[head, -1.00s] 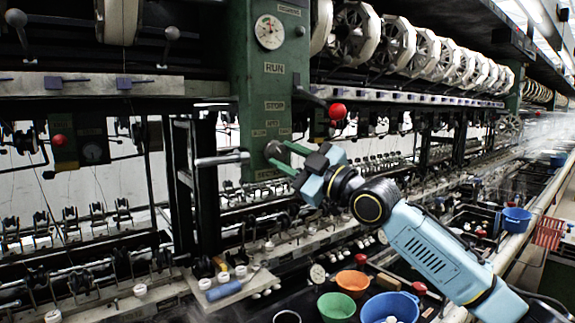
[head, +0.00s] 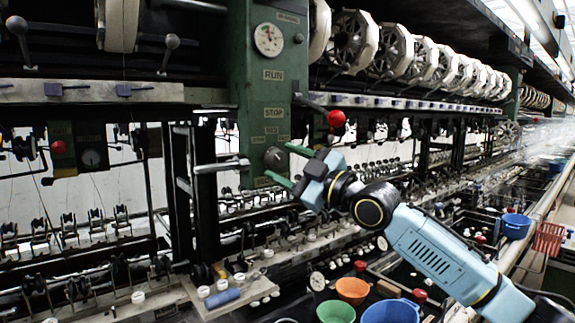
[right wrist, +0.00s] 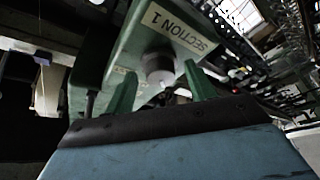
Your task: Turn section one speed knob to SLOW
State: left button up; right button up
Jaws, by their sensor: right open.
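The section one speed knob (head: 276,158) is a round grey knob on the green machine post (head: 262,100), below the RUN and STOP labels. In the right wrist view the knob (right wrist: 159,68) sits under a "SECTION 1" label (right wrist: 178,30), with a small light mark on its face. My right gripper (head: 285,164) is open, its two green fingers pointing at the post, one above and one below the knob. In the right wrist view the fingers (right wrist: 160,88) stand on either side of the knob, with a gap, and hold nothing. My left gripper is not in view.
A lever with a red ball (head: 336,118) juts out just above my right gripper. A metal bar (head: 222,165) sticks out left of the knob. Green (head: 336,312), orange (head: 352,291) and blue (head: 391,312) bowls stand below my right arm.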

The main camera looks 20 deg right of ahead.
jog(key=b+v, duration=0.2)
jog(key=v, duration=1.1)
jog(key=shift+d, duration=0.15)
jog(key=shift+s+f, duration=0.1)
jog(key=shift+s, duration=0.05)
